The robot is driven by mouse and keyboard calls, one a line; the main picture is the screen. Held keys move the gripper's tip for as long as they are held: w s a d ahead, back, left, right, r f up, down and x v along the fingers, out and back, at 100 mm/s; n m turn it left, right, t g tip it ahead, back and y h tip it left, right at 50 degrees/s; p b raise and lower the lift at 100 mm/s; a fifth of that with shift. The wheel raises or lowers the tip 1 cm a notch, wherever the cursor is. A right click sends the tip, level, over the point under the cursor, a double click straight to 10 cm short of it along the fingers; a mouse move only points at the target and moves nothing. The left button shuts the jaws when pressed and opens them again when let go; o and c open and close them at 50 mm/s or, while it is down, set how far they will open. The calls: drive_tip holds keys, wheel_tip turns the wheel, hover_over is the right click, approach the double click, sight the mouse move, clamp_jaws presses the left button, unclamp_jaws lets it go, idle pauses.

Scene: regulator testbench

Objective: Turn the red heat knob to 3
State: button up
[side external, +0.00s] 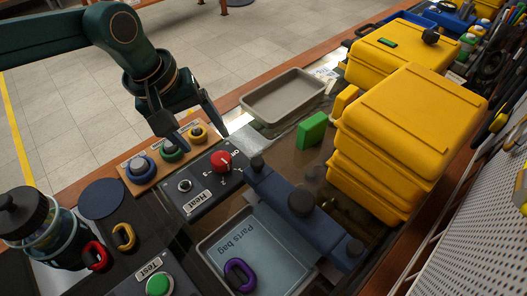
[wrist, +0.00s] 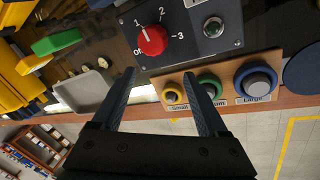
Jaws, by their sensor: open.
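The red heat knob (side external: 221,161) sits on a dark grey panel labelled Heat (side external: 203,186). In the wrist view the knob (wrist: 152,41) has a white pointer mark, and Off, 1, 2 and 3 are printed around it. The mark seems to point up-left, toward 1; its exact angle is hard to tell. The 3 is to the right of the knob in that view. My gripper (side external: 194,128) is open and empty, above and apart from the knob. In the wrist view its two fingers (wrist: 159,76) stand wide, below the knob.
A wooden block with blue, green and yellow rings (side external: 170,152) stands beside the panel. A blue bar fixture (side external: 290,200) lies on its other side. A grey tray (side external: 246,103), a green block (side external: 313,130) and yellow cases (side external: 400,140) stand beyond.

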sight(221, 158)
drive_tip(key=m, duration=0.3)
drive_tip(key=shift+s+d+r+t, duration=0.1)
drive_tip(key=shift+s+r+t, duration=0.05)
drive_tip(key=shift+s+t, duration=0.25)
drive_tip(key=m, duration=0.2)
drive_tip(key=shift+s+d+r+m, duration=0.15)
drive_tip(key=shift+s+m, duration=0.15)
drive_tip(key=s+m, duration=0.1)
drive_tip(key=s+r+m, duration=0.1)
drive_tip(key=d+m+t, duration=0.1)
drive_tip(key=shift+s+r+m, duration=0.3)
drive_tip(key=shift+s+m, duration=0.1)
drive_tip(key=shift+s+d+r, duration=0.15)
drive_tip(key=shift+d, duration=0.15)
drive_tip(key=shift+x, duration=2.45)
clamp_jaws()
